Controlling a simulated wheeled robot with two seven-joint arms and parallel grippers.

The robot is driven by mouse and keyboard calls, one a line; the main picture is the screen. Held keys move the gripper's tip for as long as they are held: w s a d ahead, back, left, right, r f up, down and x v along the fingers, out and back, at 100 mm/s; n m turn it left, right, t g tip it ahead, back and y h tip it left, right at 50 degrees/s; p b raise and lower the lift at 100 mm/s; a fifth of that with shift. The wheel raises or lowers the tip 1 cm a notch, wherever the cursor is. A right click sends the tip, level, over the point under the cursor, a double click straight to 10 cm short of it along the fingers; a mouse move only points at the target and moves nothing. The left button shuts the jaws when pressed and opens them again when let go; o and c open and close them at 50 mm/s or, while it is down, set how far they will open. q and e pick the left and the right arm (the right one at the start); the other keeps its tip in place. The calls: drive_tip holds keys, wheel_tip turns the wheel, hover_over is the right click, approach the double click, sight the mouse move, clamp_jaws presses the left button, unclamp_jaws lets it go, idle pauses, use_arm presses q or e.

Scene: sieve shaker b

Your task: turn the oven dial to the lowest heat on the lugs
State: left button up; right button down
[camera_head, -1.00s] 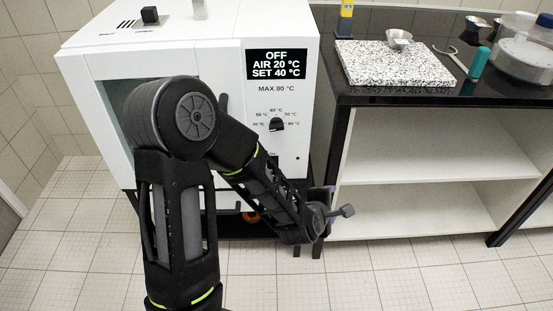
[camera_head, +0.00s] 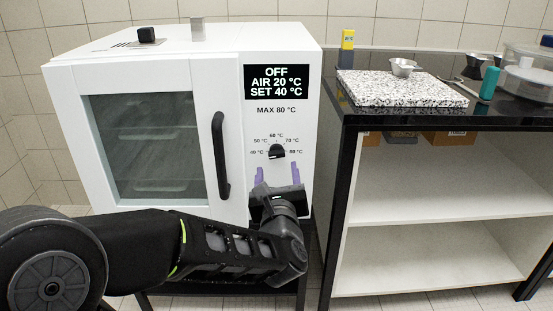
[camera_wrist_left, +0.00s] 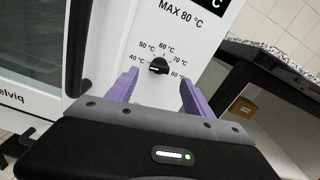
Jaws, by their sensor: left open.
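The oven (camera_head: 150,65) is a white cabinet with a glass door and a black handle. Its black dial (camera_head: 277,151) sits on the right front panel, ringed by marks from 40 °C to 80 °C. The display (camera_head: 276,81) reads OFF, AIR 20 °C, SET 40 °C. My left gripper (camera_head: 277,175) has purple fingers, open, just below the dial and facing the panel. In the left wrist view the dial (camera_wrist_left: 158,66) shows between and beyond the open fingers (camera_wrist_left: 158,88), with no contact visible. My right gripper is out of view.
The door handle (camera_head: 220,155) stands out left of the dial. A dark bench (camera_head: 400,118) at the right carries a speckled slab (camera_head: 395,88), a metal cup (camera_head: 403,67) and a teal-capped item (camera_head: 489,83). The panel around the dial is clear.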

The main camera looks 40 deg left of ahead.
sight(276, 154)
use_arm(q)
drive_tip(key=x, duration=0.7)
drive_tip(key=shift+w+a, duration=0.15)
drive_tip(key=shift+c, duration=0.4)
clamp_jaws()
